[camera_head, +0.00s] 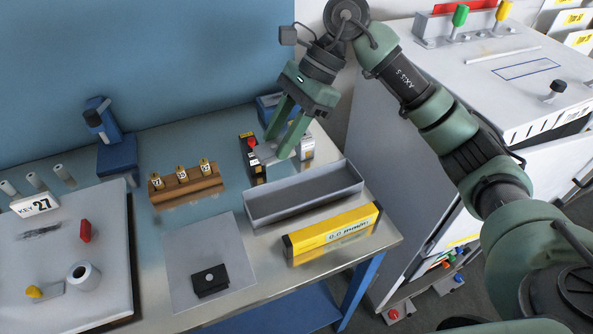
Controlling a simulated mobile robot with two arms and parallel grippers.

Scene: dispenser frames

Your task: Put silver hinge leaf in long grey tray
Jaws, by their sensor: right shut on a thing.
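My right gripper (277,147) points down just behind the long grey tray (335,194). It is shut on a small pale metal piece, the silver hinge leaf (266,155), which shows partly between and below the fingertips. The rest of the leaf is hidden by the fingers. The long grey tray is open at the top and looks empty. It lies slanted on the metal table, in front of the gripper. My left gripper is not in view.
A yellow box (333,232) lies in front of the tray. A black block with a red knob (252,157) stands close to the gripper's left. A wooden rack with brass tags (187,186) and a grey mat holding a black piece (210,281) are further left.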

